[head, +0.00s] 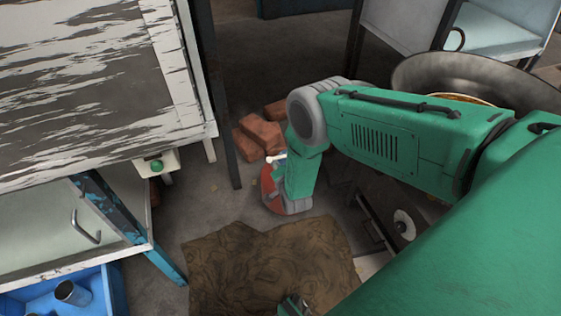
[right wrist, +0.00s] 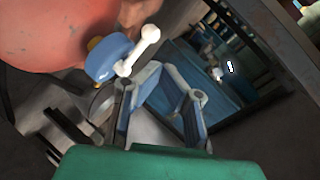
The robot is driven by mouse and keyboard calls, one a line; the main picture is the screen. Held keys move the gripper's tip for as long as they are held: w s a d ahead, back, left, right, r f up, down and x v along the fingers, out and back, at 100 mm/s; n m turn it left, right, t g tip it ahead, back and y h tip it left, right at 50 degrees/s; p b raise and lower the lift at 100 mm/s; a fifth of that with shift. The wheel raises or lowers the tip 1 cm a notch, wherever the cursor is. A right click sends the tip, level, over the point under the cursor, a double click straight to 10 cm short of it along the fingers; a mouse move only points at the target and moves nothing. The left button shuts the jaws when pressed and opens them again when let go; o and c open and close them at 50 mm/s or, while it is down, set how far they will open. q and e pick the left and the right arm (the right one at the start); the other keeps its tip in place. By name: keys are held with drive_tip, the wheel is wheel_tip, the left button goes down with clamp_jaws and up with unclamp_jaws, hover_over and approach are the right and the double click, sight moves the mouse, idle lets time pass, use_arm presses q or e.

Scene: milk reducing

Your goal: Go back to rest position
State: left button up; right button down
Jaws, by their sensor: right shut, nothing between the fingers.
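My right arm (head: 375,128) comes in from the right, bends at a grey joint and points down beside a red rounded thing (head: 268,186). Its fingers are mostly hidden by the arm in the head view. In the right wrist view my right gripper (right wrist: 165,80) is shut and empty. The red rounded thing fills the upper left there (right wrist: 60,35), with a blue fitting (right wrist: 108,60) and white handle (right wrist: 146,42) apparently beyond the fingers; contact cannot be told.
Bricks (head: 262,133) lie behind the arm. A large metal pan (head: 425,72) stands at the right. A worn table (head: 90,95) with a green-button box (head: 155,163) is at the left, above a blue crate (head: 105,290). A brown cloth (head: 265,265) lies on the floor.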

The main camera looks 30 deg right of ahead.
drive_tip(key=s+a+r+p, duration=0.2)
drive_tip(key=s+a+r, duration=0.1)
drive_tip(key=a, duration=0.3)
drive_tip(key=shift+s, duration=0.15)
